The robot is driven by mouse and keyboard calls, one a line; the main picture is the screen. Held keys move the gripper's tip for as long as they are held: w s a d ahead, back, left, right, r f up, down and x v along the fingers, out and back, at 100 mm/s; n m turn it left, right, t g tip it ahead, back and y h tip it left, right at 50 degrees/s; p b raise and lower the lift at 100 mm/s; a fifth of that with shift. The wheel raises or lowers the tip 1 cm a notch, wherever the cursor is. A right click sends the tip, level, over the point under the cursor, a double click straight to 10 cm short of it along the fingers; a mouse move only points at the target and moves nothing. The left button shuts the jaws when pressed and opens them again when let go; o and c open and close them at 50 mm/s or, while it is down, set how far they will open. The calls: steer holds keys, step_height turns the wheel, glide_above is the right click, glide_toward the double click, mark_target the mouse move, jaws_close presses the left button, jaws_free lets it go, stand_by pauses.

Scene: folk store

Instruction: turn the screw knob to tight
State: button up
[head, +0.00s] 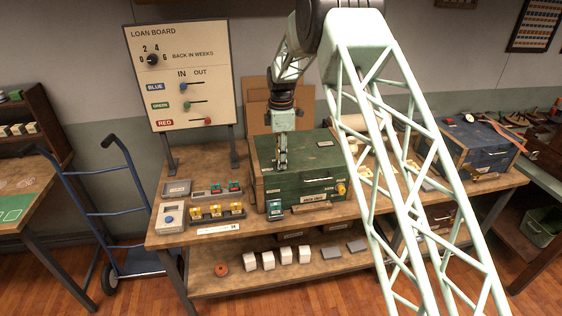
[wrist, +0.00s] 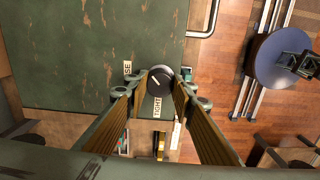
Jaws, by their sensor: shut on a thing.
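The screw knob (wrist: 160,78) is a round black knob with a short white line, on the lid of the green chest (wrist: 90,60). It sits between my gripper's fingertips (wrist: 160,88) in the wrist view, and the gripper is shut on it. The white line lies diagonally, at neither label squarely. A label reading TIGHT (wrist: 157,107) is below the knob, and a partly covered label ending in SE (wrist: 127,68) is to its left. In the head view my gripper (head: 281,163) points down onto the left part of the chest (head: 315,183); the knob is hidden there.
The loan board (head: 181,75) stands behind the wooden bench (head: 250,232). Yellow items (head: 215,211) and a small teal device (head: 275,210) sit left and front of the chest. A blue chest (head: 482,147) is at right. My arm hides the bench's middle right.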

steer(key=m, duration=0.5)
steer(key=m+b, duration=0.1)
steer(key=m, duration=0.4)
steer(key=shift+m, duration=0.4)
steer(key=m, duration=1.6)
steer(key=shift+m, duration=0.4)
steer(key=m, duration=1.6)
steer(key=shift+m, duration=0.3)
